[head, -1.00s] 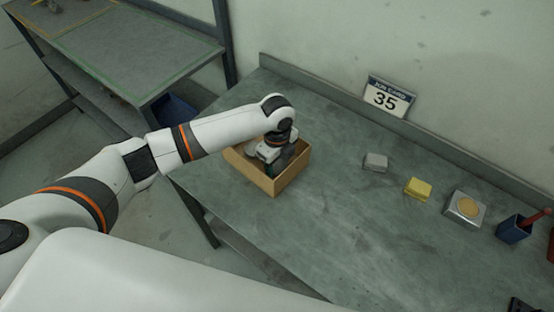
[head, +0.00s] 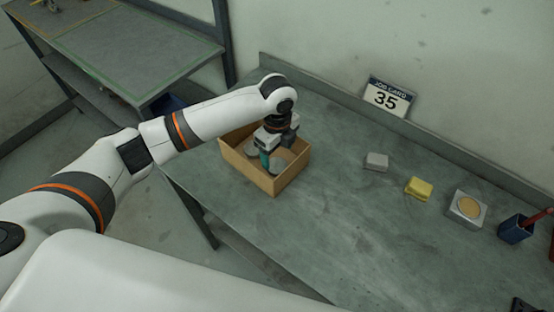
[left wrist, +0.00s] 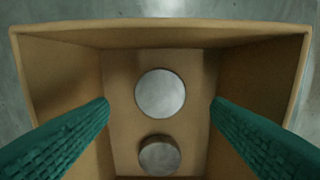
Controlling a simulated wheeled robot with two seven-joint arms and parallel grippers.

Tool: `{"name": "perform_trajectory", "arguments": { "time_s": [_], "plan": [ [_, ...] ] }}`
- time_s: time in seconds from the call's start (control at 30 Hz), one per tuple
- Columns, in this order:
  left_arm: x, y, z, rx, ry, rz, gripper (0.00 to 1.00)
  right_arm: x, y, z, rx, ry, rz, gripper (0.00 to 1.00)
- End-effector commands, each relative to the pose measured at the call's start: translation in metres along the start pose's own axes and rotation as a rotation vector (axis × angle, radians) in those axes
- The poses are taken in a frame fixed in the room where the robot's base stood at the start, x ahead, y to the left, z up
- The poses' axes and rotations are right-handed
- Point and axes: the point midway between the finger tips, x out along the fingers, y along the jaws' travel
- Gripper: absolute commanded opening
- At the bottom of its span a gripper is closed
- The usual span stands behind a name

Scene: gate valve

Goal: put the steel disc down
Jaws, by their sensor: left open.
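Two round grey discs lie on the floor of an open cardboard-brown box (left wrist: 200,32). The brighter disc (left wrist: 160,93) lies flat near the middle in the left wrist view. The darker disc (left wrist: 159,155) lies just below it there, apart from it. I cannot tell for sure which is the steel one. My left gripper (left wrist: 160,106) is open and empty, its teal fingers wide apart to either side above the discs. In the head view the left gripper (head: 266,158) hangs over the box (head: 262,177) and partly hides its inside. My right gripper is not in view.
On the grey bench (head: 330,215) right of the box stand a grey block (head: 376,161), a yellow block (head: 419,188), a pale block with a tan round top (head: 467,208) and a blue cup (head: 515,229). A job card (head: 387,97) leans at the back. The bench front is clear.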

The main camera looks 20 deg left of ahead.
Motion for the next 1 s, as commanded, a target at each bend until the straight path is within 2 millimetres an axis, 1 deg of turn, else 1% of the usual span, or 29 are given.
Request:
{"name": "perform_trajectory", "arguments": {
  "time_s": [0.03,0.2,0.3,0.4,0.57,1.0],
  "plan": [
    [-0.011,0.001,-0.001,0.001,0.001,0.006,0.73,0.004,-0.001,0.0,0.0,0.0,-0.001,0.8],
    [-0.045,0.001,-0.001,0.001,0.001,0.005,0.73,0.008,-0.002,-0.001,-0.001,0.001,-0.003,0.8],
    [-0.059,0.001,0.0,-0.001,0.0,0.002,0.73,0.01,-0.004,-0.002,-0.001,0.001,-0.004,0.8],
    [-0.068,0.0,0.0,-0.001,0.001,0.002,0.73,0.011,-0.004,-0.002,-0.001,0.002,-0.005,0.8],
    [-0.073,0.0,0.0,-0.001,0.0,0.0,0.73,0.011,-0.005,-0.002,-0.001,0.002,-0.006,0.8],
    [-0.072,0.0,0.0,-0.001,0.0,-0.001,0.73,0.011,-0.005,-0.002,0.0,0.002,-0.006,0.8]
  ]
}}
